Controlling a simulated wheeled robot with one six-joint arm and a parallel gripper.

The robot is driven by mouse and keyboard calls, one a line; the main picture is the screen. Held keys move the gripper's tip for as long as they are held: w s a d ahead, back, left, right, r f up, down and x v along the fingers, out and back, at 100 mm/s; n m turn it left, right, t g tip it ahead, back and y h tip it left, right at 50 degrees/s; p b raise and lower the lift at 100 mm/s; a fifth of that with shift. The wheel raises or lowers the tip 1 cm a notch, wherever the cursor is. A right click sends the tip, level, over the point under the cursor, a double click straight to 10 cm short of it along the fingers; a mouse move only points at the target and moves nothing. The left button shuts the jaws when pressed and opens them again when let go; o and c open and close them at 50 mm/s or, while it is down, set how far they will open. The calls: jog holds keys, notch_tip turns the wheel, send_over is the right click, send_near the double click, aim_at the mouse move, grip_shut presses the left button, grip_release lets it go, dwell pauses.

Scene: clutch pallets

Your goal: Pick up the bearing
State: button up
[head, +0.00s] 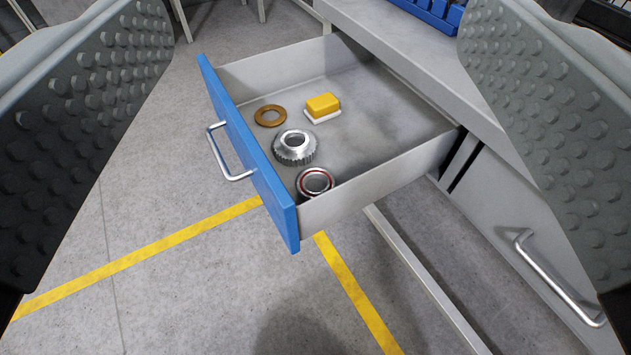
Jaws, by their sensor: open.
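The bearing (315,182) is a ring with a silver rim, a red band and a dark side. It lies in the open drawer (377,178), in the near corner by the blue front and the near side wall. The near wall hides its lower part. My gripper (315,140) is open, with one studded dark finger at each side of the picture. The fingers are apart from the drawer and hold nothing. The drawer shows between them.
A silver gear (294,148) lies close behind the bearing. The blue drawer front (245,150) has a metal handle (220,152). A grey cabinet (515,215) stands right; the floor at left is clear.

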jog(key=shift+o, duration=1.1)
jog(key=shift+w, duration=0.25)
jog(key=n+g, duration=0.1)
jog(key=g, duration=1.6)
send_over(315, 185)
jog(key=s, duration=0.1)
notch_tip(315, 185, down, 33)
jog(key=shift+d+r, duration=0.1)
jog(key=shift+r, duration=0.05)
jog(key=shift+w+f, duration=0.25)
jog(key=shift+f, duration=1.1)
jog(key=shift+w+f, duration=0.2)
jog(key=shift+f, duration=1.15)
jog(key=c, duration=1.2)
